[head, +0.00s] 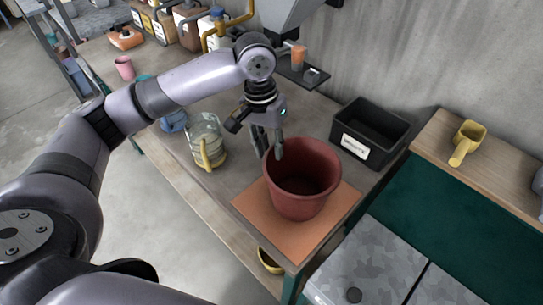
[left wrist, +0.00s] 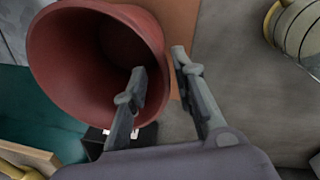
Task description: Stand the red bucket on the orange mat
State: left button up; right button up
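The red bucket (head: 303,180) stands upright on the orange mat (head: 307,238) and looks to rest on it. It also shows in the left wrist view (left wrist: 60,50), with a strip of the mat (left wrist: 183,25) beside it. My left gripper (head: 268,150) is at the bucket's rim, on its far left side. In the left wrist view the fingers (left wrist: 160,72) are apart, one over the bucket's opening and one outside its wall. A gap shows between them, so the gripper looks open. My right gripper is not in view.
A clear jar with a yellow handle (head: 207,142) stands left of the bucket. A black labelled bin (head: 371,130) is behind it at the right, near the wall. A yellow scoop (head: 467,142) lies on the wooden ledge. Bottles and boxes stand at the bench's far end.

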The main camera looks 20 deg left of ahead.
pick_arm(q)
notch_tip(320, 180, up, 8)
jog(key=a, duration=0.1)
jog(key=shift+r+b, duration=0.2)
jog(key=shift+b, duration=0.25)
jog(key=shift+s+f, duration=0.1)
jog(key=shift+f, duration=0.05)
